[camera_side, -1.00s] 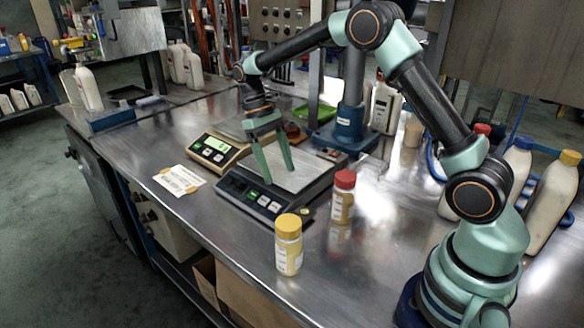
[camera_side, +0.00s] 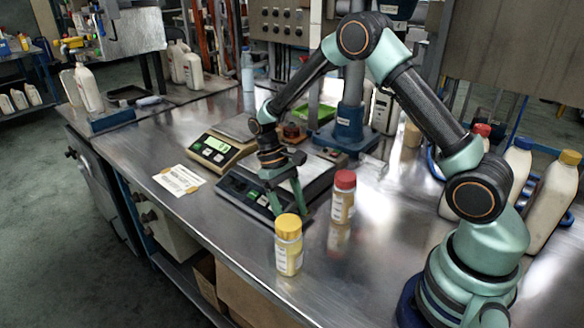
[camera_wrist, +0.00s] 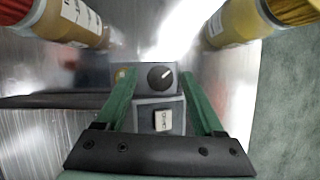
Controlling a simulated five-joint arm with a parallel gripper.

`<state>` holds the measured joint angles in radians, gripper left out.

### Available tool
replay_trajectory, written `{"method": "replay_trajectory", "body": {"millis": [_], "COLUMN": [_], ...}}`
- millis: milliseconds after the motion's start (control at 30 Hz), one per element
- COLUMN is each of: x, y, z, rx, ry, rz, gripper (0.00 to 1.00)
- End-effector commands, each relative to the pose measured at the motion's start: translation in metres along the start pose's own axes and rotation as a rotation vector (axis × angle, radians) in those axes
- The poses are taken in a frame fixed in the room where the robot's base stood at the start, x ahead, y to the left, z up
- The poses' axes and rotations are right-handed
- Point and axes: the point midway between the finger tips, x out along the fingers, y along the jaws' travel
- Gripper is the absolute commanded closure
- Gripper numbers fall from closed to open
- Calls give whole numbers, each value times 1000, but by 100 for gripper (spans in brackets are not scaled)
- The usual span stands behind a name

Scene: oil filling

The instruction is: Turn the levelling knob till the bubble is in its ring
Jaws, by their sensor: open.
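The levelling knob (camera_wrist: 160,77) is a black dial with a white pointer line, on the grey end of the front scale's panel. The bubble level (camera_wrist: 122,75) is a small yellowish round spot left of the knob, partly beside my left finger; its bubble and ring are too small to make out. My gripper (camera_wrist: 160,84) is open, its two green fingers either side of the knob, apart from it as far as I see. In the side view my gripper (camera_side: 289,212) is at the right end of the front scale (camera_side: 236,190), hiding the knob there.
A second scale (camera_side: 212,150) and a paper note (camera_side: 180,181) are to the left.

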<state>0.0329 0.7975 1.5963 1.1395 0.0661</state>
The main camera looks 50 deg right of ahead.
Motion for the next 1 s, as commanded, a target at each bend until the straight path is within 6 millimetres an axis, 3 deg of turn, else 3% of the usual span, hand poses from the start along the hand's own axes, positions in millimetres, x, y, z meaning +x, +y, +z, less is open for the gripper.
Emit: {"method": "replay_trajectory", "body": {"millis": [67, 200, 267, 900, 933, 1000], "x": [0, 0, 0, 0, 0, 0], "y": [0, 0, 0, 3, 3, 3], "z": [0, 0, 0, -1, -1, -1], "rx": [0, 0, 0, 135, 135, 134], "ry": [0, 0, 0, 8, 8, 8], "rz": [0, 0, 0, -4, -4, -4], "gripper": [30, 80, 100, 100, 51, 30]}}
